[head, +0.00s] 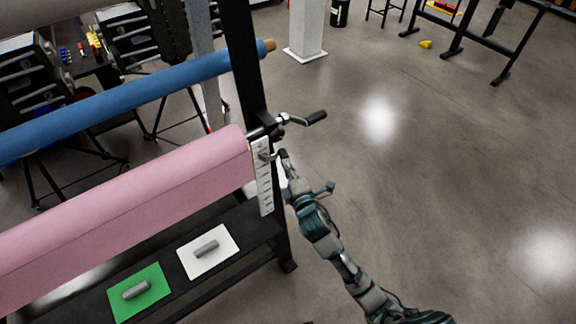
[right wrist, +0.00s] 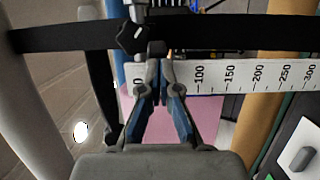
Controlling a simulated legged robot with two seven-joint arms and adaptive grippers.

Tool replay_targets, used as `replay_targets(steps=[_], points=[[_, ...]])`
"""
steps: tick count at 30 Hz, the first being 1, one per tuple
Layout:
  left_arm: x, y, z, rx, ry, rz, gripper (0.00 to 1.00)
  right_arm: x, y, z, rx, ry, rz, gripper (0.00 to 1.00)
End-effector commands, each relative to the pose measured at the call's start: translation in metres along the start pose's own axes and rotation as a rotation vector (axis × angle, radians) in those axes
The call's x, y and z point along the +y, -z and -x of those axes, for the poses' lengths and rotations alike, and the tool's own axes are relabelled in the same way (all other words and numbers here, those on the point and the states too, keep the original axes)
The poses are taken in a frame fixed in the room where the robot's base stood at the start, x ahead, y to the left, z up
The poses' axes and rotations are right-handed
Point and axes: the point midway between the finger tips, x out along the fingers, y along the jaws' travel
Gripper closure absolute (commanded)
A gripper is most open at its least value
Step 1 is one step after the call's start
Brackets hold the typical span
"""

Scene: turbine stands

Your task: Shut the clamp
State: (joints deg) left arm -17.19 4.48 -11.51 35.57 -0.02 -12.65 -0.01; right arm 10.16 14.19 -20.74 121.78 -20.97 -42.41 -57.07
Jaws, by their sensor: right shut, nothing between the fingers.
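What looks like the clamp is a small metal lever part (head: 267,154) on the black upright, at the end of the pink roll (head: 130,195) and by the top of the white ruler plate (head: 264,185). I cannot tell its exact position. My right gripper (head: 286,160) is just right of it, shut and empty; whether it touches is unclear. In the right wrist view the closed fingers (right wrist: 160,78) point at the black frame bar, close to a dark knob (right wrist: 133,38) and the ruler's left end. My left gripper is out of view.
A crank with a black handle (head: 314,118) sticks out just above my right gripper. A blue roll (head: 120,100) lies behind the pink one. A green mat (head: 122,304) and a white mat (head: 190,263) hold grey cylinders on the lower shelf.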

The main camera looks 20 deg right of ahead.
Motion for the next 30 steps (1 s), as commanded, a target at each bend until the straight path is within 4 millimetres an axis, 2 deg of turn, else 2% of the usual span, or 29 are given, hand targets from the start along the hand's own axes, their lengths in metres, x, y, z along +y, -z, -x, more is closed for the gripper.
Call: replay_targets(steps=[10,15,22,30], points=[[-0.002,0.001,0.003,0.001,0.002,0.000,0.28,0.000,-0.004,-0.001,0.009,0.001,0.002,1.00],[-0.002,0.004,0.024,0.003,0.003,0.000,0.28,0.005,-0.010,-0.009,0.099,0.001,0.010,1.00],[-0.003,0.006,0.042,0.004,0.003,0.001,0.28,0.004,-0.018,-0.023,0.204,0.001,0.004,1.00],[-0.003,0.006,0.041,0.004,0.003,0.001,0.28,-0.001,-0.018,-0.026,0.204,0.001,-0.001,1.00]])
